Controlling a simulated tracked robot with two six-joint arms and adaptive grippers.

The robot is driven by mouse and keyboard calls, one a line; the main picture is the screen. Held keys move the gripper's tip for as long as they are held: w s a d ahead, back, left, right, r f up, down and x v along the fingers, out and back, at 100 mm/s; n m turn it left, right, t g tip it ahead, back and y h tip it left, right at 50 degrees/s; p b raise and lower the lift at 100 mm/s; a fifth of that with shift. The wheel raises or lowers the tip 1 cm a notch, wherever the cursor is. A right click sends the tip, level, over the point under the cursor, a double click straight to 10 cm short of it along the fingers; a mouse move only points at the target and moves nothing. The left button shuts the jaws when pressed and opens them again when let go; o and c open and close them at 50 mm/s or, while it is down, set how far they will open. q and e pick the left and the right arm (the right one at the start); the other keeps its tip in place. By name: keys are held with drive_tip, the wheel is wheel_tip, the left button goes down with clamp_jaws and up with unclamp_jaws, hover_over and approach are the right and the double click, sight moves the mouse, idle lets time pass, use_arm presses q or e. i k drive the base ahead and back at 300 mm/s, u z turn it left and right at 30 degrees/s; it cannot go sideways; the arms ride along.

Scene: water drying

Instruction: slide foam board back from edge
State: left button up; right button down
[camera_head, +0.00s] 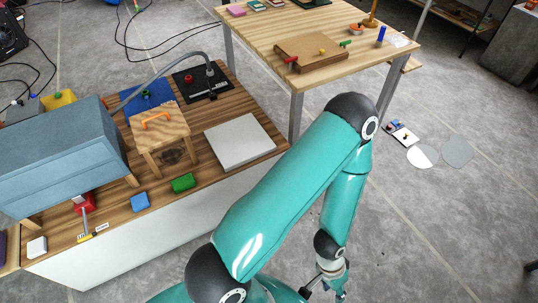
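The foam board (240,141) is a flat, light grey square slab. It lies on the low striped wooden table (222,187), on its right part, with its right corner close to the table edge. My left gripper (314,286) shows only in small part at the bottom of the view, low beside my teal arm and well apart from the board. Its fingers are too hidden to tell whether they are open. My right gripper is not in view.
A wooden stool (159,136) stands left of the board. A green block (184,183) and a blue block (140,202) lie near the front edge. A blue-grey cabinet (60,155) fills the left. A higher wooden table (270,31) stands behind.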

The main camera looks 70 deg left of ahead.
sight(236, 142)
drive_tip(key=z, duration=0.45)
drive_tip(key=i, duration=0.35)
drive_tip(key=u, duration=2.3)
drive_tip(key=i, duration=0.15)
drive_tip(key=u, duration=1.05)
drive_tip(key=k, duration=0.35)
drive_tip(key=u, duration=0.45)
drive_tip(key=i, duration=1.35)
drive_tip(key=z, duration=0.35)
